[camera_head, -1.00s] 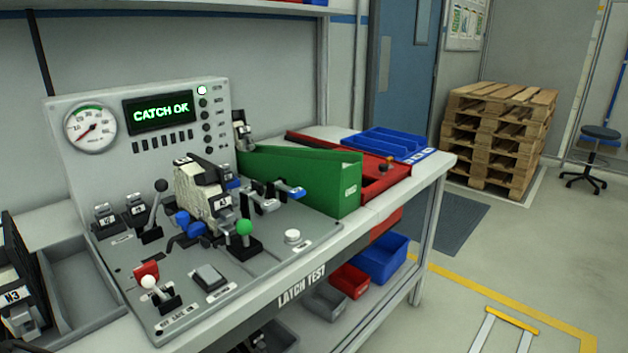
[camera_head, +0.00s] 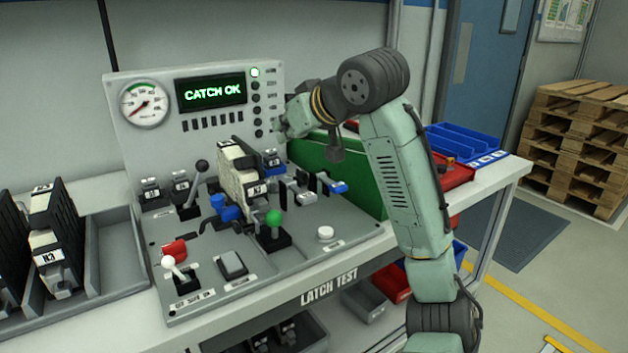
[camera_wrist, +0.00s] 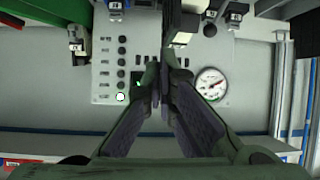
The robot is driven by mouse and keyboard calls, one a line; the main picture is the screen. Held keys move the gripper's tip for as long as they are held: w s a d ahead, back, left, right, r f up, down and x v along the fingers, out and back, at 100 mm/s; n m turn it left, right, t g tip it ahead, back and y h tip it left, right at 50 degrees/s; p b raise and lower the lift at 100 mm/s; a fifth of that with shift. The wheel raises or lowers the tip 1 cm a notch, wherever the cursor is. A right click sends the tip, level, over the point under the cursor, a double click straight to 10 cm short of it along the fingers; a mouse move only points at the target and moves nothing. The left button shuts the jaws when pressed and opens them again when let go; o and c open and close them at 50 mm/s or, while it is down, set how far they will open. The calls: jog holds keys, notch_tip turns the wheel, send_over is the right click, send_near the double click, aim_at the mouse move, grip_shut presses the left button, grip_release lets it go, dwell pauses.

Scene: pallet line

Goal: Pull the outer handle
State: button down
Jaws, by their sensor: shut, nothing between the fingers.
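The latch unit (camera_head: 238,172) stands upright on the grey test fixture, its cream body between dark plates. I cannot tell which one is the outer handle. My gripper (camera_head: 283,127) is above and behind the latch, in front of the panel's right edge, apart from both handles. In the wrist view, my gripper (camera_wrist: 165,72) has its fingers together with nothing between them, covering much of the display.
The panel carries a gauge (camera_head: 147,105) and a lit display (camera_head: 211,92) reading "CATCH OK". A green-knobbed lever (camera_head: 273,220), white-knobbed lever (camera_head: 170,262) and black lever (camera_head: 197,180) rise from the fixture. A green bin (camera_head: 352,172) stands right of the latch, partly behind my arm.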

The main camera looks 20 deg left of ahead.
jog(key=d+f+m+g+h, duration=0.1)
jog(key=d+h, duration=0.2)
jog(key=d, duration=0.6)
jog(key=shift+w+f, duration=0.15)
jog(key=shift+w, duration=0.05)
jog(key=p, duration=0.2)
send_near(302, 190)
jog(key=shift+w+a+r, duration=0.3)
jog(key=shift+w+a, duration=0.25)
jog(key=shift+w+a+r, duration=0.3)
jog(key=shift+w+a, duration=0.2)
jog(key=shift+a, duration=0.1)
notch_tip(302, 190, down, 3)
jog(key=shift+d+r, duration=0.1)
jog(key=shift+r, duration=0.15)
jog(key=shift+f, duration=0.75)
